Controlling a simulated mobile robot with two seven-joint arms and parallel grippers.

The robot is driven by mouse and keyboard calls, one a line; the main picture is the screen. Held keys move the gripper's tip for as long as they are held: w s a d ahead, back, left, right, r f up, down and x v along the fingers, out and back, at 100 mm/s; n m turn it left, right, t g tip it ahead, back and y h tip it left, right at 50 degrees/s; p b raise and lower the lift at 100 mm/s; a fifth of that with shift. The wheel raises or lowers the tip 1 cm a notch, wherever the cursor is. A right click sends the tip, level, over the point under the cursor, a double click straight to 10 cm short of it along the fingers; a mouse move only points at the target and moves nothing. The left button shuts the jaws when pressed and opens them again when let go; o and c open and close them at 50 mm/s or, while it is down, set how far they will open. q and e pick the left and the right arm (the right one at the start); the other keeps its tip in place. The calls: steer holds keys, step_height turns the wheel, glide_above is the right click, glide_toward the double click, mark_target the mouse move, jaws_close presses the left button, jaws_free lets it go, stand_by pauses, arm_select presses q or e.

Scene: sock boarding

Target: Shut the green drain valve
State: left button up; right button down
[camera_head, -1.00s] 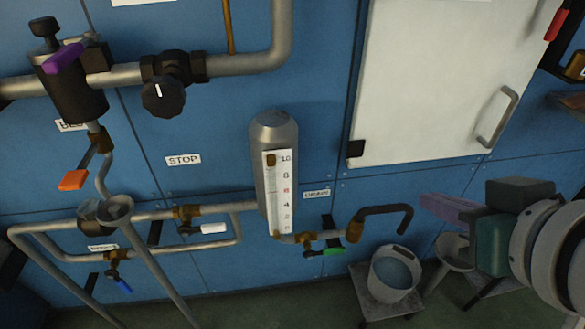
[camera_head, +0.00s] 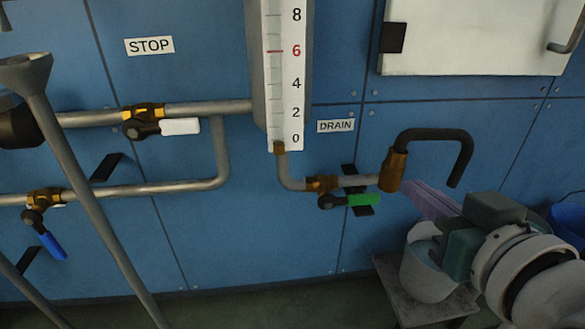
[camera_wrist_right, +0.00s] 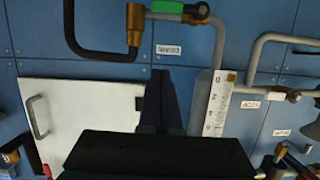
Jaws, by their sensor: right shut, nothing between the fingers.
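The green drain valve handle (camera_head: 362,199) is on the short pipe right of the gauge, below the DRAIN label (camera_head: 335,126). The handle lies level, roughly in line with the pipe, pointing right from its brass body (camera_head: 320,184). It also shows at the top of the right wrist view (camera_wrist_right: 167,6), which looks upside down. My right gripper (camera_head: 413,188) has purple-grey fingers, shut and empty. Its tips are right of the green handle, near the brass joint of the spout, apart from the handle in the picture. My left gripper is not in view.
A bucket (camera_head: 420,278) on a stool (camera_head: 386,268) stands below, partly behind my right arm. White (camera_head: 180,126) and blue (camera_head: 53,246) valve handles are at left. A white door (camera_head: 470,40) is above.

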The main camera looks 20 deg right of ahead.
arm_select(q)
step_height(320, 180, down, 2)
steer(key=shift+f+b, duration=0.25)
steer(key=shift+b, duration=0.35)
arm_select(e)
steer(key=shift+w+a+f, duration=0.1)
steer(key=shift+w+f, duration=0.05)
steer(key=shift+f, duration=0.45)
steer(key=shift+w+f, duration=0.1)
steer(key=shift+f, duration=0.45)
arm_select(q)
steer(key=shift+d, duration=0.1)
arm_select(e)
steer(key=b, duration=0.6)
glide_above(374, 195)
steer(key=s+a, duration=0.2)
step_height(374, 195, down, 3)
step_height(374, 195, down, 4)
steer(key=b, duration=0.2)
steer(key=shift+r+b, duration=0.25)
steer(key=shift+b, duration=0.1)
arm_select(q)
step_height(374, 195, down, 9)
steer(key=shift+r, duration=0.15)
arm_select(e)
steer(key=shift+r, duration=0.1)
